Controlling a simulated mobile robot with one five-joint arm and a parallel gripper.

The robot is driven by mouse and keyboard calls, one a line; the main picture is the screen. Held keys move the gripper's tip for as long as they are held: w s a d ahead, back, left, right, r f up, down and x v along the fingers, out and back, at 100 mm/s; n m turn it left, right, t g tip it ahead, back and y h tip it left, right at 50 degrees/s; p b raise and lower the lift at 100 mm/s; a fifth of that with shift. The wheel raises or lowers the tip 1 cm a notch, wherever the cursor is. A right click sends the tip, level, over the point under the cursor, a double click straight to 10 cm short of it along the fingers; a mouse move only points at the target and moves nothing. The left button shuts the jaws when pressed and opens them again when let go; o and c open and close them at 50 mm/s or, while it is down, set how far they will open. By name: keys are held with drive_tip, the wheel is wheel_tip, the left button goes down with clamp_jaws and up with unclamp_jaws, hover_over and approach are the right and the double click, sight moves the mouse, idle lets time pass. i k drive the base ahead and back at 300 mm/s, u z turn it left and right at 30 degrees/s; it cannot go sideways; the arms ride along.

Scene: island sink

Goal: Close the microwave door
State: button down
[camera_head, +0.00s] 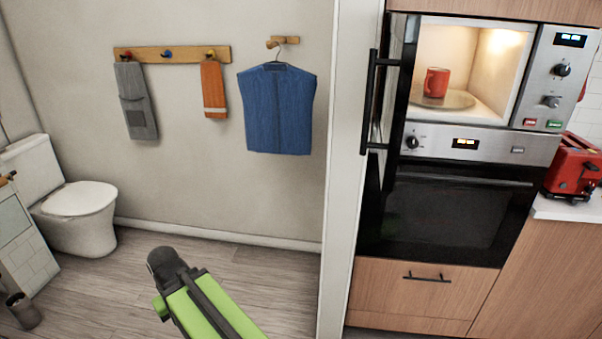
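The microwave (539,83) is built in above the oven at the upper right, with its lit inside showing. Its door (397,75) is swung wide open to the left and shows nearly edge-on. A black vertical handle (369,100) is on the door's far left side. A red mug (436,82) stands on the turntable plate (455,100) inside. A green and dark link of my arm shows at the bottom centre, well apart from the door. No gripper fingers can be made out.
A black oven (445,215) with a drawer (424,284) sits below the microwave. A red toaster (574,168) stands on the counter at right. A white wall edge (342,200) rises just left of the oven.

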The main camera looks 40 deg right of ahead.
sight(397, 63)
drive_tip(key=z, duration=0.45)
drive_tip(key=k, duration=0.15)
drive_tip(key=u, duration=2.1)
drive_tip(key=i, duration=1.7)
drive_tip(key=z, duration=2.7)
drive_tip(key=i, duration=0.35)
drive_tip(key=u, duration=0.2)
drive_tip(key=k, duration=0.35)
drive_tip(key=u, duration=0.15)
